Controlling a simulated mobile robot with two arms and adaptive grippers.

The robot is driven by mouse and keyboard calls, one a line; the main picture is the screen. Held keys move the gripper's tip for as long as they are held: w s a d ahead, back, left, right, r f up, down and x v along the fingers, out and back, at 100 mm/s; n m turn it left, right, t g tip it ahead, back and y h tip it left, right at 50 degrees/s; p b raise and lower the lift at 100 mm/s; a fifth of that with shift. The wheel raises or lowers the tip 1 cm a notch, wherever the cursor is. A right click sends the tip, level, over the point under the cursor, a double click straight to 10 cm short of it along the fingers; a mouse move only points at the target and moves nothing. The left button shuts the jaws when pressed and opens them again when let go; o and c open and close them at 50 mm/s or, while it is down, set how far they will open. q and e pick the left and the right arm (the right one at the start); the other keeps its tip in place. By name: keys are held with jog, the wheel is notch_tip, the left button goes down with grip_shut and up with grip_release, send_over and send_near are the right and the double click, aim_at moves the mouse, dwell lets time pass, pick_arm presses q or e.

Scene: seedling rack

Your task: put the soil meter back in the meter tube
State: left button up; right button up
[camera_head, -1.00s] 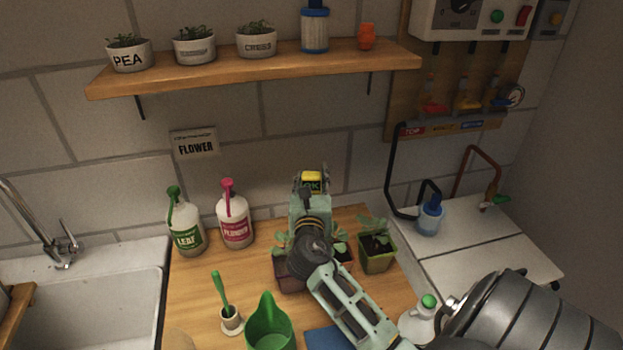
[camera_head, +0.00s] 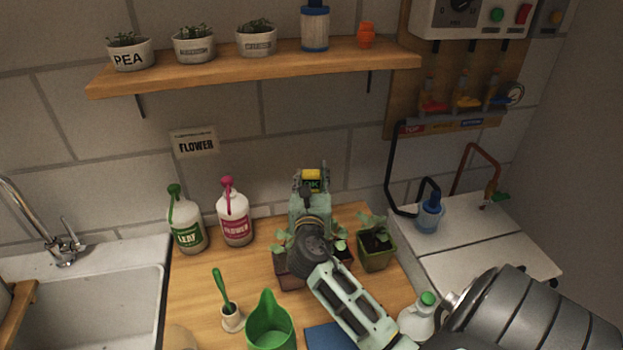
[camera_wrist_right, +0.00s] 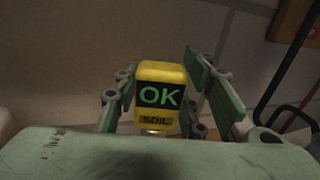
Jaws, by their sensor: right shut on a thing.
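The soil meter (camera_head: 311,181) is yellow with a dark screen reading OK. It also shows in the right wrist view (camera_wrist_right: 159,95), upright between the fingers, with SOIL on its lower label. My right gripper (camera_head: 311,178) is shut on it, above the wooden counter near the back wall. The meter's lower part is hidden behind the gripper and arm. The meter tube cannot be made out for certain; a small white cup (camera_head: 231,318) with a green-handled tool in it stands at the front left of the counter. My left gripper is not in view.
Seedling pots, one of them green (camera_head: 376,250), stand around my right arm, partly hidden. A leaf bottle (camera_head: 187,228) and a flower bottle (camera_head: 235,220) stand at the back left. A green jug (camera_head: 270,332) and a white flask (camera_head: 416,318) are in front. The sink (camera_head: 90,310) is left.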

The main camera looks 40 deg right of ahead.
jog(key=o, duration=1.3)
jog(key=o, duration=0.8)
jog(key=shift+c, duration=0.2)
jog(key=shift+p+v, duration=0.4)
jog(key=shift+v, duration=1.05)
jog(key=shift+p+v, duration=0.45)
jog(key=shift+v, duration=2.15)
